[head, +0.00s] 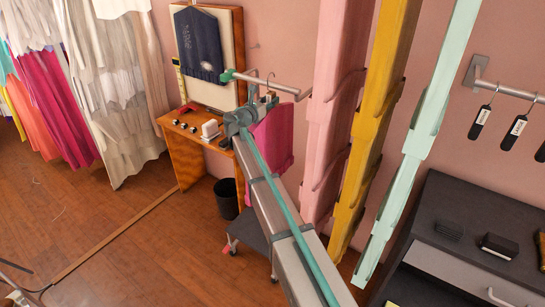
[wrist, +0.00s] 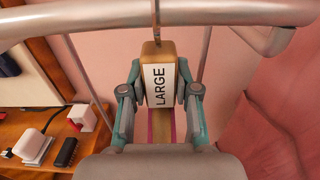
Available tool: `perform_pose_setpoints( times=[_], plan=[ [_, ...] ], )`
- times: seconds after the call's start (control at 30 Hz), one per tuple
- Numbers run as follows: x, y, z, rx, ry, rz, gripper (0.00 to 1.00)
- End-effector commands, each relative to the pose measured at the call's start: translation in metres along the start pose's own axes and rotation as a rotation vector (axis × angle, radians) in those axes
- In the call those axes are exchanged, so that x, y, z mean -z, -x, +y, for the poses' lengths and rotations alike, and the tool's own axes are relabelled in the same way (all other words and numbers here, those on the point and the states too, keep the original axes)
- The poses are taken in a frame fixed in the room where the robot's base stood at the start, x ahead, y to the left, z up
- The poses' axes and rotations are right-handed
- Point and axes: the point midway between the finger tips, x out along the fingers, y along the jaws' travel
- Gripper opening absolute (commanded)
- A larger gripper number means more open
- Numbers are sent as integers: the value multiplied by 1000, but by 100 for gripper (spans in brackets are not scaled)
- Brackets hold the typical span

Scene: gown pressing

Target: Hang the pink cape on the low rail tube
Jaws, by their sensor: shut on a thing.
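The pink cape (head: 272,138) hangs below a hanger, beside the end of my arm in the head view. The low rail tube (head: 291,90) juts from the pink wall, with a green cap at its free end. It also crosses the top of the wrist view (wrist: 90,20). I cannot tell whether the hook bears on the tube. Most of the hanger is hidden.
A wooden desk (head: 190,140) with small items stands behind, under a board with a dark blue garment (head: 199,45). A black bin (head: 226,198) is on the floor. Pink, yellow and mint hanging strips are close on the right. Garments hang at the left; floor there is open.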

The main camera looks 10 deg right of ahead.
Motion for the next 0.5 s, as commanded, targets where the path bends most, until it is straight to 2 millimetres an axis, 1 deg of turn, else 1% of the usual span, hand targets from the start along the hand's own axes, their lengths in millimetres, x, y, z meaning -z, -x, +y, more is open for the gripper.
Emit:
perform_pose_setpoints(
  times=[0.03, 0.5],
  plan=[
    [-1, 4, -1, 0, 0, -1, 0],
    [-1, 34, -1, 0, 0, -1, 0]
  ],
)
